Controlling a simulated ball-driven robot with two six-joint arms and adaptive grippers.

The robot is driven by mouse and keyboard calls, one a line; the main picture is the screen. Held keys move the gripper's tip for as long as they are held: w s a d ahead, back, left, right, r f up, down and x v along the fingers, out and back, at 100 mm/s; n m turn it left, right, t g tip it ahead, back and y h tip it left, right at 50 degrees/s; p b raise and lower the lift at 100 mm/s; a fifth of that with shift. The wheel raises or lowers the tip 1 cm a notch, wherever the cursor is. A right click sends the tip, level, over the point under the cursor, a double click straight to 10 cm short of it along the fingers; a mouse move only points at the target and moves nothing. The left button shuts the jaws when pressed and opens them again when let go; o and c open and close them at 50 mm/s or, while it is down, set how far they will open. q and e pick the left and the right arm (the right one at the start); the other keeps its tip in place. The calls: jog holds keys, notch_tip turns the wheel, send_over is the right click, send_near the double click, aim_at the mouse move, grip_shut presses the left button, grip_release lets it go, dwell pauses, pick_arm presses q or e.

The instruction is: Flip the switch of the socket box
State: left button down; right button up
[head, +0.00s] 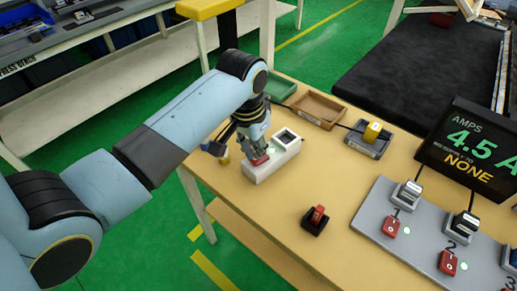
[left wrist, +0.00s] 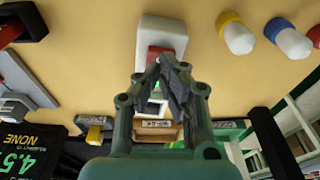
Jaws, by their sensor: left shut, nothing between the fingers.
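The white socket box (head: 272,172) stands on the tan table, left of the middle in the head view. It has a dark square socket (head: 286,138) at its far end, a small green light and a red switch (head: 260,160) at its near end. My left gripper (head: 257,152) is shut and empty, its fingertips right at the red switch; I cannot tell if they touch it. In the left wrist view the box (left wrist: 163,28) and the red switch (left wrist: 159,50) show just beyond the fingertips (left wrist: 170,62). The fingers partly hide the switch and socket. My right gripper is out of view.
A grey panel (head: 366,220) carries numbered plugs and red switches at the right. A display (head: 470,145) reads 4.5 A and NONE. A red-topped black piece (head: 316,221) stands nearer. A brown tray (head: 318,110) and a grey tray with a yellow block (head: 372,131) lie behind.

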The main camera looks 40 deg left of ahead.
pick_arm(q)
jog(key=shift+f, duration=0.65)
jog(key=shift+r, duration=0.1)
notch_tip(320, 180, up, 3)
jog(key=shift+f+p, duration=0.1)
jog(key=shift+p, duration=1)
jog(key=shift+r, duration=2.05)
